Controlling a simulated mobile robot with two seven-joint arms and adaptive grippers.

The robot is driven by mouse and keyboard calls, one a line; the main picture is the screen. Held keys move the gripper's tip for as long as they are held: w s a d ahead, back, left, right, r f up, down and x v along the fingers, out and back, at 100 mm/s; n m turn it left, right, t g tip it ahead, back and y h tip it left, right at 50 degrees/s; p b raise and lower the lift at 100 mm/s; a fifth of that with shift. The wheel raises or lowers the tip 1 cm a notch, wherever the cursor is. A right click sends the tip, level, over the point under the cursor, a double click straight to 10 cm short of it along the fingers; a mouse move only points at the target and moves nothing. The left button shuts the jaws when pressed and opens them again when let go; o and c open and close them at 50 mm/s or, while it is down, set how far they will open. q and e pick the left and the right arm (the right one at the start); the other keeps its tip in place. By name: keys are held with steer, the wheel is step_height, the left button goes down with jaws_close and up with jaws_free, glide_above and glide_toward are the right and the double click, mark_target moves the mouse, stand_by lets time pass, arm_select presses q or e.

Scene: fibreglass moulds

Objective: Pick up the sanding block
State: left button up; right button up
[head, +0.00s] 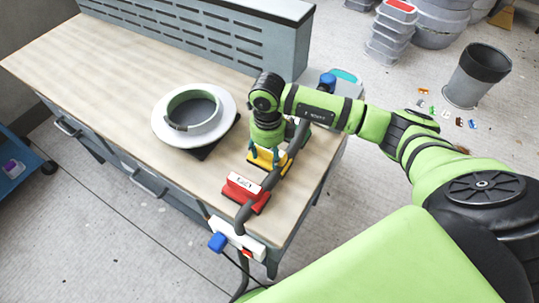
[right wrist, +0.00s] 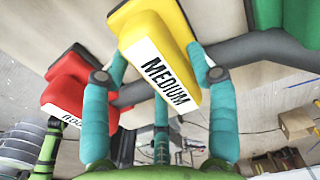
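The yellow sanding block (head: 268,160) sits on the workbench between a red block (head: 245,192) and a green block behind it. In the right wrist view the yellow block (right wrist: 155,45) carries a white label reading MEDIUM. My right gripper (head: 266,150) comes down on it from above. Its teal fingers (right wrist: 158,60) lie against both sides of the block, apparently touching, with a third finger below. Whether the block is clear of the bench cannot be told. The red block (right wrist: 75,90) also shows beside it, its label partly hidden. My left gripper is not in view.
A dark grey hose (head: 271,180) runs along the blocks. A white round mould (head: 194,114) stands on a dark plate to the left. A white power strip (head: 236,238) hangs at the bench's front corner. The bench's left part (head: 85,70) is clear.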

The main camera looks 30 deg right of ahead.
mark_target(269, 151)
steer(key=c, duration=0.6)
steer(key=shift+o, duration=0.2)
steer(key=shift+r, duration=0.1)
steer(key=shift+w+r+b, duration=0.1)
steer(key=shift+r+b, duration=0.4)
steer(key=shift+r, duration=0.05)
steer(key=r+b, duration=0.1)
steer(key=r, duration=0.1)
steer(key=shift+s+r+b, duration=0.2)
steer(key=shift+r+b, duration=0.15)
steer(key=shift+r, duration=0.05)
steer(key=s+a+r+b, duration=0.2)
steer(key=s+r, duration=0.5)
steer(key=s, duration=0.4)
steer(key=shift+s+b, duration=0.15)
steer(key=shift+b, duration=0.35)
